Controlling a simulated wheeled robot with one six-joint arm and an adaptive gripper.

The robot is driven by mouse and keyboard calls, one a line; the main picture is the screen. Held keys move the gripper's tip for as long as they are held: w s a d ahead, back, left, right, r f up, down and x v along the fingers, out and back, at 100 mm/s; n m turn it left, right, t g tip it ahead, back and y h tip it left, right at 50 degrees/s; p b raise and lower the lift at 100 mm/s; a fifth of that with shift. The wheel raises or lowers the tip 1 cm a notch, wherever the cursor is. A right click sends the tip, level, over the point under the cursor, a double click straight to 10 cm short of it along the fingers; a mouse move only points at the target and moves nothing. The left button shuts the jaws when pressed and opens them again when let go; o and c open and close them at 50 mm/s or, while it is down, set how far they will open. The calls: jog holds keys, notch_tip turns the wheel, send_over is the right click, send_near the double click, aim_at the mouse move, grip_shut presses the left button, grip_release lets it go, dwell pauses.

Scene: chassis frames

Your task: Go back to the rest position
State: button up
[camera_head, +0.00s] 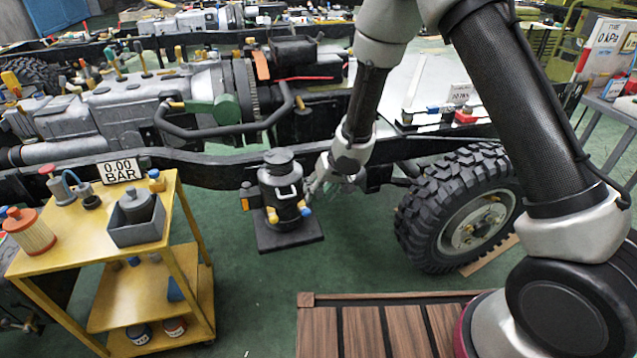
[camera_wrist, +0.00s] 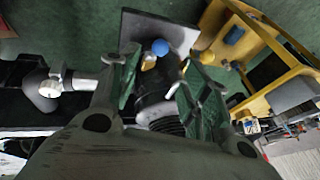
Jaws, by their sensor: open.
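My gripper (camera_head: 320,188) is at the end of my arm, which reaches down in the middle of the head view. It is close to the right side of a black canister (camera_head: 283,188) that stands upright on a dark square plate (camera_head: 290,238). In the wrist view the two fingers of my gripper (camera_wrist: 160,78) are spread apart. A blue knob (camera_wrist: 160,47) and a small yellow part (camera_wrist: 148,63) show between the fingertips, with a dark body below them. I see nothing held. Whether a finger touches the canister cannot be told.
A truck chassis rail (camera_head: 210,172) runs behind the canister, with a large tyre (camera_head: 455,210) to the right. A yellow cart (camera_head: 90,230) with a grey box (camera_head: 137,232) stands to the left. A wooden deck (camera_head: 390,330) lies in front. Green floor is clear between them.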

jog(key=s+d+f+n+h, duration=0.2)
jog(key=s+d+h, duration=0.1)
jog(key=d, duration=0.4)
jog(key=s+d+r+g+h, duration=0.2)
jog(key=s+d+r+h, duration=0.15)
jog(key=d+r, duration=0.55)
jog(key=s+d+r+m+t+y, duration=0.1)
jog(key=s+d+r+m, duration=0.1)
jog(key=s+d+r, duration=0.8)
jog(key=s+d+r+m+t+y, duration=0.1)
jog(key=s+d+r+m+t, duration=0.1)
jog(key=s+d+r, duration=0.7)
notch_tip(320, 180, up, 8)
jog(key=s+m, duration=0.1)
jog(key=s, duration=0.1)
jog(key=shift+s+d+t, duration=0.3)
jog(key=shift+s+d, duration=0.05)
jog(key=shift+f, duration=0.1)
jog(key=shift+c, duration=0.3)
